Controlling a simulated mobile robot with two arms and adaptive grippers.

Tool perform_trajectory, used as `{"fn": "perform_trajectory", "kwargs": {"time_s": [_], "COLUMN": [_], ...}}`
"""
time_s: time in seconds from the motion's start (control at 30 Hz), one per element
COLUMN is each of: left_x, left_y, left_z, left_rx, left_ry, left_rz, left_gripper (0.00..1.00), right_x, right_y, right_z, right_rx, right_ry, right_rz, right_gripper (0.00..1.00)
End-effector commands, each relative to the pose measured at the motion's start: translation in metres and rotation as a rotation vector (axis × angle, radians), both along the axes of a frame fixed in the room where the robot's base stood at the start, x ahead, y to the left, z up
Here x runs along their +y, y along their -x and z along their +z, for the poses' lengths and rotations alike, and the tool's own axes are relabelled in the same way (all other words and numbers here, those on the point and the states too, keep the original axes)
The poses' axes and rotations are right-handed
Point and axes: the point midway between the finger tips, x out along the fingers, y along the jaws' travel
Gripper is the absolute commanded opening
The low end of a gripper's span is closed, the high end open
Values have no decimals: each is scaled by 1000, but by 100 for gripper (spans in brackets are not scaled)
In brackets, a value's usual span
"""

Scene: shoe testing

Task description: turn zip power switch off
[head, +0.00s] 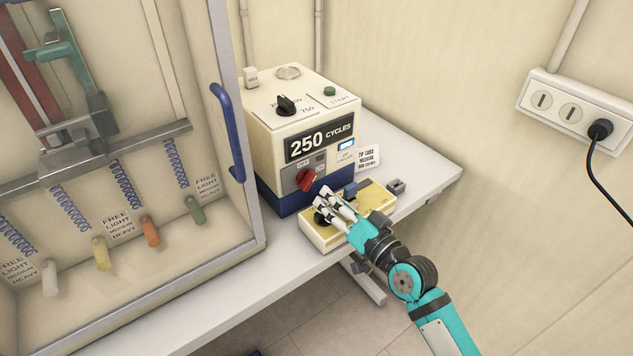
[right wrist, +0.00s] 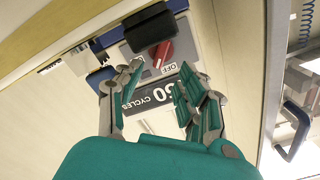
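The cream and blue machine (head: 268,120) with the "250 CYCLES" plate stands on the white table. A red rotary switch (head: 306,179) is low on its front, beside small OFF and ON labels. In the right wrist view the red switch (right wrist: 162,54) shows beyond the fingertips, with the OFF label near it. My right gripper (head: 327,204) is open, above the yellow box in front of the switch. In the right wrist view its fingers (right wrist: 160,75) are spread with nothing between them. I cannot tell whether a fingertip touches anything. My left gripper is out of view.
A yellow box (head: 375,198) with a black knob (head: 322,216) sits just under my right gripper. A glass cabinet with a blue handle (head: 226,130) stands at left. A wall socket strip (head: 570,112) with a plugged cable is at right.

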Motion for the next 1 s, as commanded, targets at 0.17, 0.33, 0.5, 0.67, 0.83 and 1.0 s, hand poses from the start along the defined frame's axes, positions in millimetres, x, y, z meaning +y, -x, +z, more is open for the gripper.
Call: {"fn": "perform_trajectory", "kwargs": {"time_s": [0.17,0.33,0.5,0.67,0.83,1.0], "left_x": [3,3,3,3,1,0], "left_y": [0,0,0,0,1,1], "left_z": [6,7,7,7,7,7], "left_rx": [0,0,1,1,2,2], "left_ry": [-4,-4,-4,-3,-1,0], "left_rz": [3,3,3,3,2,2], "left_gripper": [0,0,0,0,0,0], "right_x": [21,33,36,37,37,36], "right_y": [-28,-44,-50,-50,-50,-50], "right_z": [2,0,0,0,0,0], "right_rx": [-1,0,0,0,0,1], "right_ry": [-2,-1,-1,-1,-1,-1], "right_rz": [1,1,1,1,1,0], "right_gripper": [38,38,38,38,25,3]}}
